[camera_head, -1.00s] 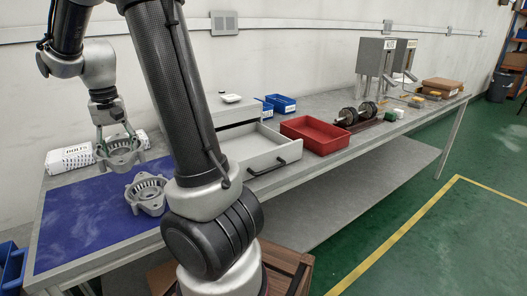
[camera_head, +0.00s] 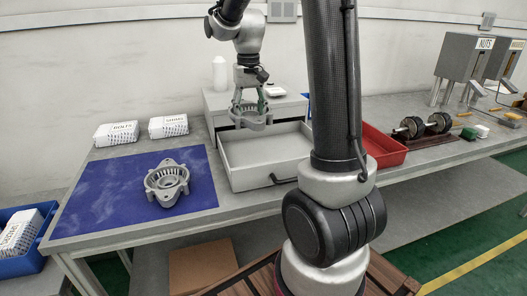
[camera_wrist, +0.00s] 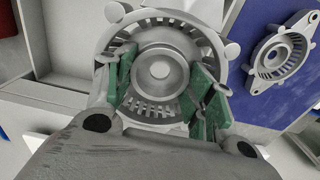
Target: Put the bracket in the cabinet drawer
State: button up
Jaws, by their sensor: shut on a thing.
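My gripper (camera_head: 249,97) is shut on a grey ring-shaped bracket (camera_head: 250,117), with slots around it and lugs on its rim. It holds the bracket in the air over the back of the open cabinet drawer (camera_head: 236,182). In the wrist view the held bracket (camera_wrist: 165,28) fills the upper middle, between the green fingers (camera_wrist: 162,85). The drawer is pulled out and its visible floor is empty. The grey cabinet (camera_head: 216,102) stands behind it. A second similar bracket (camera_head: 168,181) lies on the blue mat (camera_head: 95,197); it also shows in the wrist view (camera_wrist: 276,55).
A red tray (camera_head: 383,148) stands right of the drawer, partly behind my arm. White boxes (camera_head: 117,133) stand behind the mat. A white bottle (camera_head: 220,74) and a small white item (camera_head: 274,90) are at the cabinet top. Rotor parts (camera_head: 422,126) lie farther right.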

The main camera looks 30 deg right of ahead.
aim_at(250, 159)
notch_tip(250, 159, down, 14)
jog(key=shift+a+r, duration=0.1)
dwell(0.5)
jog(key=o, duration=1.5)
jog(key=shift+f, duration=0.2)
jog(key=shift+r, duration=0.1)
notch_tip(250, 159, up, 12)
jog(key=shift+r, duration=0.1)
jog(key=s+r, duration=0.2)
jog(key=s, duration=0.1)
jog(key=s+a+r+n+t, duration=0.1)
jog(key=s+r, duration=0.1)
jog(key=s, duration=0.1)
jog(key=s+a+r+t, duration=0.1)
jog(key=s+r, duration=0.2)
jog(key=s, duration=0.1)
jog(key=shift+s+a, duration=0.1)
jog(key=s, duration=0.4)
jog(key=s+a+n+t, duration=0.1)
jog(key=s, duration=0.3)
jog(key=s+n+t, duration=0.1)
jog(key=s, duration=0.3)
jog(key=shift+s+a+r, duration=0.1)
jog(key=shift+s+a, duration=0.25)
jog(key=shift+s, duration=0.05)
